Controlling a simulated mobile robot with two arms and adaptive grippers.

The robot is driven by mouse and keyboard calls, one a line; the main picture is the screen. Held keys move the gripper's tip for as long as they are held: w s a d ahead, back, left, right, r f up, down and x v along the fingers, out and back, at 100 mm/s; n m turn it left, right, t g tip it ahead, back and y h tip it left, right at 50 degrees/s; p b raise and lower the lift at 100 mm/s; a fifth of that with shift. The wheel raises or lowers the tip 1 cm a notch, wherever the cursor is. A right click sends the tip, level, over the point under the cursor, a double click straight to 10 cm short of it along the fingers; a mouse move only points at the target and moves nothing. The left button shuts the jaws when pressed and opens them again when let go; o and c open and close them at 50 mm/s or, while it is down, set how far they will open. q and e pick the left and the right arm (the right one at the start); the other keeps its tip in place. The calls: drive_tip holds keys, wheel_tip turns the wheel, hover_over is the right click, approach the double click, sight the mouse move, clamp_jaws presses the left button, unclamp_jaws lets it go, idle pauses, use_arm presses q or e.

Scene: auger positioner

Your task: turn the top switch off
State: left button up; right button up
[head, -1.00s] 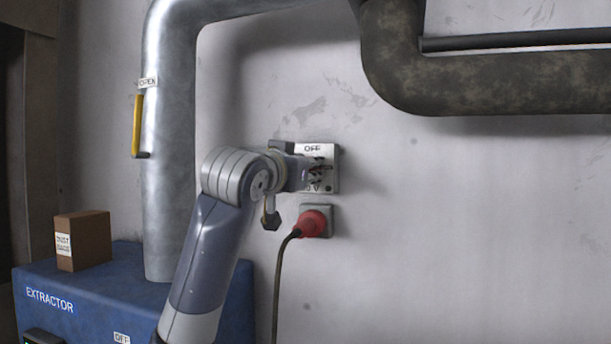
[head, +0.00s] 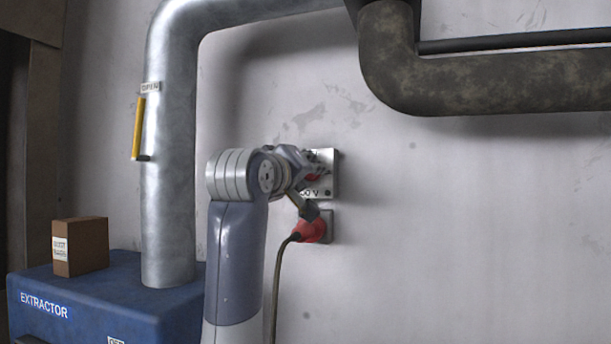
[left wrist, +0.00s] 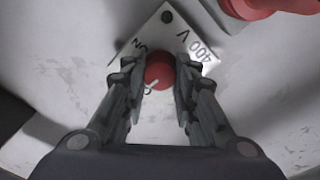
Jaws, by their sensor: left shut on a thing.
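The top switch is a red round knob (left wrist: 159,71) on a pale wall plate (head: 330,175). In the left wrist view the plate carries the marks "400 V" and "ON", and part of another label is hidden by a finger. My left gripper (left wrist: 158,82) is shut on the red knob, with one finger on each side of it. In the head view my left gripper (head: 318,172) is at the plate and hides much of it. My right gripper is in neither view.
A red plug (head: 311,231) with a dark cable sits in a socket just below the plate. A metal pipe (head: 168,200) with a yellow lever (head: 138,128) rises from the blue extractor (head: 110,290), which bears a brown box (head: 81,246).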

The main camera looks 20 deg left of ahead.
use_arm(q)
drive_tip(key=shift+n, duration=0.6)
drive_tip(key=shift+r, duration=0.1)
drive_tip(key=o, duration=1.1)
drive_tip(key=shift+s, duration=0.1)
drive_tip(key=shift+s, duration=0.1)
drive_tip(key=s, duration=1.1)
drive_tip(key=shift+s+a+f, duration=0.25)
drive_tip(key=shift+s+f, duration=0.05)
drive_tip(key=shift+s, duration=0.1)
